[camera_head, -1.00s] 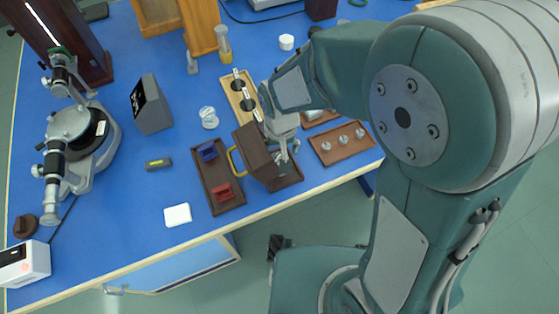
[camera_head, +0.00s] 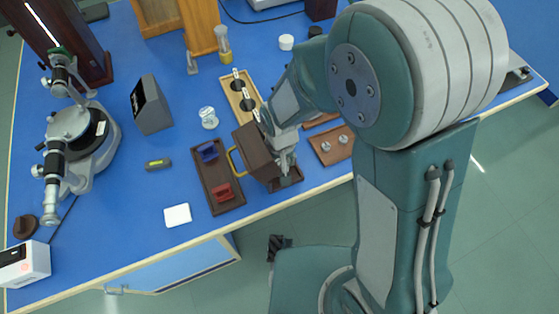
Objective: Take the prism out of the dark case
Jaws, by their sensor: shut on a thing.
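The dark case (camera_head: 253,148) stands open near the front edge of the blue bench, its brown lid raised, with a yellow handle (camera_head: 231,161) on its left side. My gripper (camera_head: 286,172) points down into the case's open part, to the right of the raised lid. Its fingers are small and partly hidden here. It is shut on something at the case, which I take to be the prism. The prism itself cannot be made out between the fingers.
Left of the case is a brown tray (camera_head: 221,206) with a blue and a red holder. A wooden board (camera_head: 236,92) lies behind, and a tray with metal knobs (camera_head: 327,157) lies right. A spectrometer (camera_head: 77,140) stands far left. Bare bench lies around the white pad (camera_head: 177,215).

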